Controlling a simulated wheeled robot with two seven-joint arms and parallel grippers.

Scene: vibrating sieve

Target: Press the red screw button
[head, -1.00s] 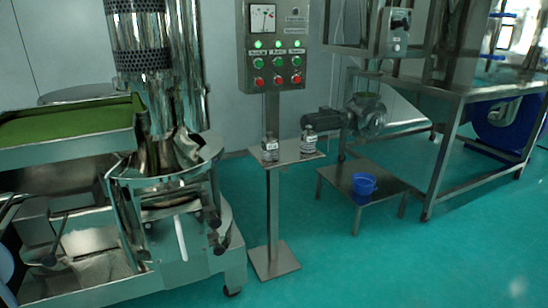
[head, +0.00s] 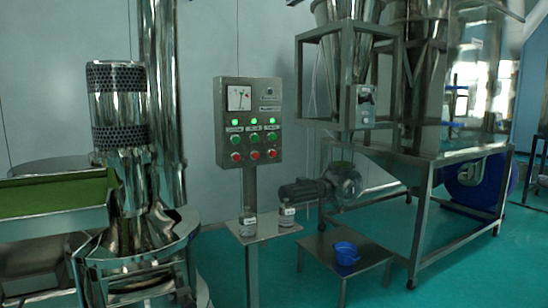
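A grey control panel (head: 219,125) stands on a post left of the picture's middle. It has a dial gauge at the top left, a row of lit green lamps, a row of green buttons and a row of red buttons. The red buttons are a left one (head: 236,157), a middle one (head: 255,155) and a right one (head: 272,154). The labels are too small to read, so I cannot tell which is the screw button. Neither of my grippers is in view.
A small shelf (head: 262,234) below the panel holds two bottles. A steel sieve machine (head: 120,140) with a green tray (head: 55,195) stands at the left. A low table (head: 318,255) with a blue cup (head: 345,253) and a large steel frame stand right. Teal floor is open at the lower right.

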